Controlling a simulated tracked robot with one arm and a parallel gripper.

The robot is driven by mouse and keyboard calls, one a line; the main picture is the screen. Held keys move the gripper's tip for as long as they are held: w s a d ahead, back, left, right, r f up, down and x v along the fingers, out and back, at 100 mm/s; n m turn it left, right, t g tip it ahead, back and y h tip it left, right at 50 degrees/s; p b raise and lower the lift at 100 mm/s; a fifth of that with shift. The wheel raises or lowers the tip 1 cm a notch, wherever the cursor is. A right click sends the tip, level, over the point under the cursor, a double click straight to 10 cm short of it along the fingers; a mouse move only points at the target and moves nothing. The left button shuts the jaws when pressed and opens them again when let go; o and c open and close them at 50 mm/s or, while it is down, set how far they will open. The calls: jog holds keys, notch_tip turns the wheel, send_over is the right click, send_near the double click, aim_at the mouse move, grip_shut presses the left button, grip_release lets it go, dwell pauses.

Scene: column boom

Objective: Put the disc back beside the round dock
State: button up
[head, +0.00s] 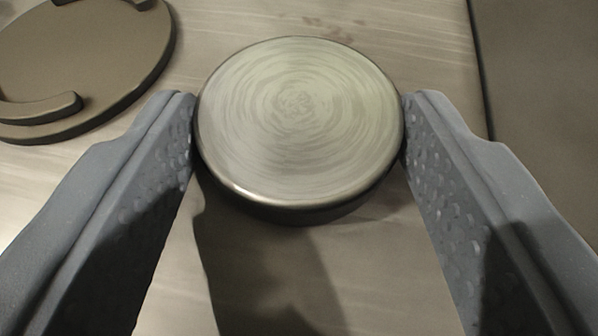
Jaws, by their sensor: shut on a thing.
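The disc (297,120) is a round metal piece with circular brushed marks on top. It is in the middle of the head view. My gripper (299,125) is shut on it, with one grey finger touching its left side and the other its right side. The round dock (75,50) is a dark bronze plate with raised curved rims, at the upper left and cut off by the picture edge. The disc is to the right of the dock and apart from it. I cannot tell for sure whether the disc touches the surface below.
The pale, streaked surface (420,50) lies under the disc and dock. A dark edge runs down the right side, with a darker brown area (545,70) beyond it. Reddish smudges show behind the disc. The gap between dock and disc is bare.

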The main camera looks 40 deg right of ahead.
jog(key=shift+f, duration=0.1)
jog(key=o, duration=1.3)
jog(key=shift+o, duration=0.2)
jog(key=shift+s+a+r, duration=0.15)
jog(key=shift+a+r, duration=0.05)
jog(key=p+v, duration=0.1)
jog(key=v, duration=1)
jog(key=shift+s, duration=0.25)
jog(key=shift+a+r, duration=0.1)
jog(key=shift+a, duration=0.05)
